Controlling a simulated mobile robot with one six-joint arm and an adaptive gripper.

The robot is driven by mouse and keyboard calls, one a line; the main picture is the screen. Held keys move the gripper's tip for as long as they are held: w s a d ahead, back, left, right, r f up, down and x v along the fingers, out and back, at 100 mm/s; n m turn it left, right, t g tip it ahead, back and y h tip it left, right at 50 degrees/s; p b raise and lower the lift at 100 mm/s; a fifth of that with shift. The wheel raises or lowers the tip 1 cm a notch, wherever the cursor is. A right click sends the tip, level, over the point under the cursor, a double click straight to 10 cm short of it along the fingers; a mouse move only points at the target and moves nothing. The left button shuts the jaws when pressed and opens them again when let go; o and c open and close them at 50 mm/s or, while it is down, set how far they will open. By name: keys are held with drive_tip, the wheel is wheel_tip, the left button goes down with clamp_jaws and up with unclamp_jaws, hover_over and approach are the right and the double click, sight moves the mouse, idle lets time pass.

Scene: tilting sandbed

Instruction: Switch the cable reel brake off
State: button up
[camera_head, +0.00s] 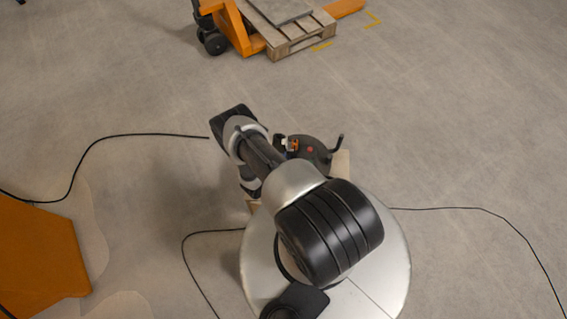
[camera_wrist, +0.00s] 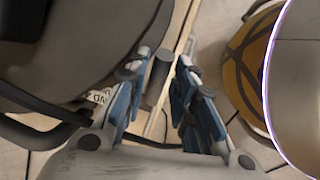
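The cable reel (camera_head: 322,155) stands behind my arm in the head view, partly covered by it. Its dark round face carries a red spot and an orange-and-white part (camera_head: 293,145); a black handle (camera_head: 339,143) sticks up at its right. I cannot tell which part is the brake switch. In the wrist view, the reel's large grey body (camera_wrist: 70,60) fills the upper left. My gripper (camera_wrist: 165,68) is open there, its blue-padded fingers on either side of a short dark cylinder (camera_wrist: 157,80). I cannot tell whether they touch it. My gripper is hidden in the head view.
Black cable (camera_head: 130,135) runs over the floor to the left, with more at the right (camera_head: 480,209). An orange block (camera_head: 40,255) stands at the lower left. A pallet (camera_head: 295,38) and orange pallet truck (camera_head: 235,25) are at the back. Open floor lies between.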

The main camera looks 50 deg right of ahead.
drive_tip(key=shift+b+x, duration=0.4)
drive_tip(key=shift+x, duration=0.75)
drive_tip(key=shift+c, duration=0.5)
clamp_jaws()
